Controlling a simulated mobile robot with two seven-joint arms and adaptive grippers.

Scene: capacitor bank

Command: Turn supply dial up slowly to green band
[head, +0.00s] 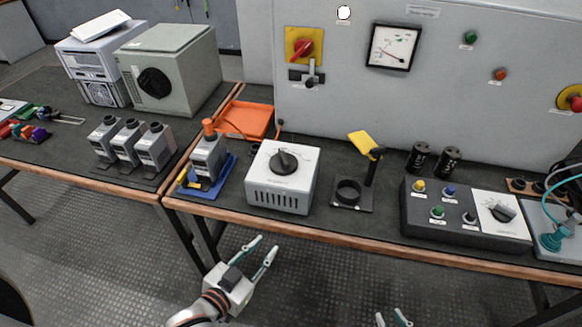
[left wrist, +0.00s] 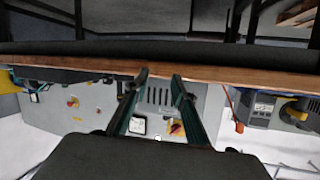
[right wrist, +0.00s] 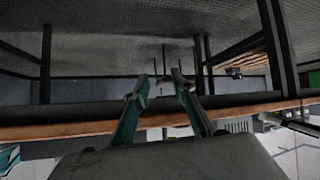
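A white supply box (head: 283,195) with front vents stands on the bench; a black dial (head: 285,161) with a pointer is on its top. I cannot read a green band on its scale. A square panel meter (head: 391,46) with a reddish needle hangs behind. My left gripper (head: 265,243) is open and empty, in front of the bench edge below the box, touching nothing. In the left wrist view the vented box (left wrist: 160,96) shows upside down between the fingers. My right gripper (head: 391,315) is open and empty at the bottom edge, away from the bench.
Left of the box is a grey unit with an orange cap (head: 208,155) on a blue base. Right are a black ring stand (head: 350,192) with a yellow-handled tool and a dark control box (head: 465,215) with buttons. A wooden bench edge (head: 350,237) lies before the grippers.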

